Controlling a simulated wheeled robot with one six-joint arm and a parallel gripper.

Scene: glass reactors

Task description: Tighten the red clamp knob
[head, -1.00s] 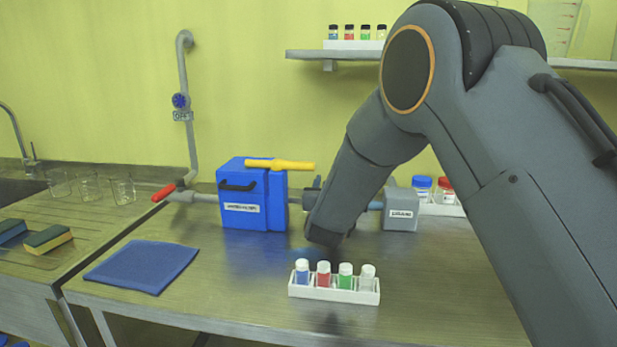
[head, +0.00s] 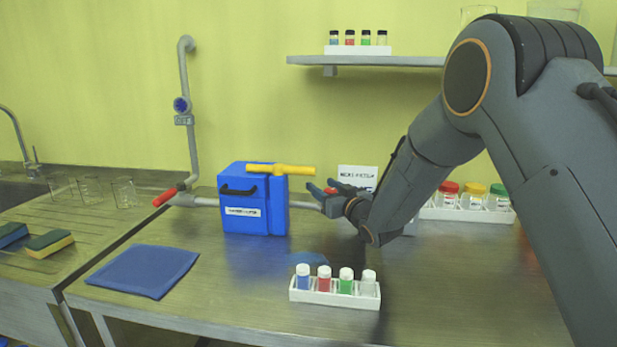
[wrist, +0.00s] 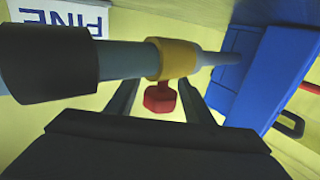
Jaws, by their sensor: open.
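In the wrist view the red clamp knob (wrist: 160,97) hangs from a yellow collar (wrist: 178,59) around a grey-blue pipe (wrist: 120,62). My gripper (wrist: 157,92) is open, with one finger on each side of the knob in that picture. I cannot tell whether either finger touches it or how deep the knob sits between them. In the head view my gripper (head: 328,196) is at the pipe just right of the blue box. A small red patch (head: 331,190), likely the knob, shows at the fingers. Much of the pipe there is hidden by my arm.
The blue box (head: 243,211) with a yellow handle (head: 282,170) stands left of my gripper. A white vial rack (head: 335,298) stands in front. Jars (head: 473,196) stand behind on the right. A blue cloth (head: 143,271) lies at left; bare bench lies between.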

